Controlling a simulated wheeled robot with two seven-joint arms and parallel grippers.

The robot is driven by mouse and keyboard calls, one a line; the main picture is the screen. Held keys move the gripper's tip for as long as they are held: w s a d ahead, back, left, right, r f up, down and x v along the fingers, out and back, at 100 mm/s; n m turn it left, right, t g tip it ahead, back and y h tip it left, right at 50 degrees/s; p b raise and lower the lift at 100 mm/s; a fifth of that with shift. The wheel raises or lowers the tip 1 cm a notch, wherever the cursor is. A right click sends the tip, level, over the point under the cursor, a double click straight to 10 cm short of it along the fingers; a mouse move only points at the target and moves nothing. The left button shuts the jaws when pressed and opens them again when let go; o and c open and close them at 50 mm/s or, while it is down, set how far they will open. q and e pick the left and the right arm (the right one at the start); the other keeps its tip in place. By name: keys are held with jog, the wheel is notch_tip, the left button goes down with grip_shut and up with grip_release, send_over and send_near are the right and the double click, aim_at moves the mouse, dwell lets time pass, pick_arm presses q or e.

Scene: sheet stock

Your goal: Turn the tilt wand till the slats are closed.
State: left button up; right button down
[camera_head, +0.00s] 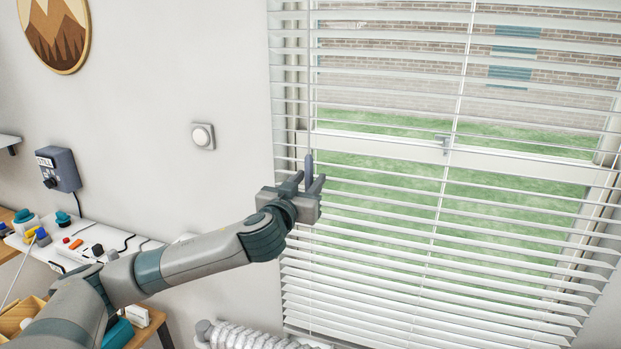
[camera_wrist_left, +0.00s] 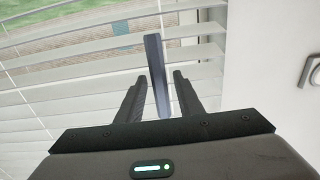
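The white blind (camera_head: 400,230) hangs in front of the window at the right, its slats tilted open so that grass and brick show between them. The tilt wand has a thin rod and a dark grey-blue handle (camera_head: 309,167) near the blind's left edge. My left gripper (camera_head: 305,183) is at the handle. In the left wrist view the handle (camera_wrist_left: 157,75) stands between the two open fingers (camera_wrist_left: 160,92), slightly tilted, with a gap visible on either side. My right gripper is in neither view.
A round wall dial (camera_head: 203,136) is left of the blind. A cluttered bench (camera_head: 90,240) with a wall-mounted grey box (camera_head: 58,169) lies at the left.

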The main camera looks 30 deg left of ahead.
pick_arm(q)
jog(key=shift+s, duration=0.15)
grip_shut()
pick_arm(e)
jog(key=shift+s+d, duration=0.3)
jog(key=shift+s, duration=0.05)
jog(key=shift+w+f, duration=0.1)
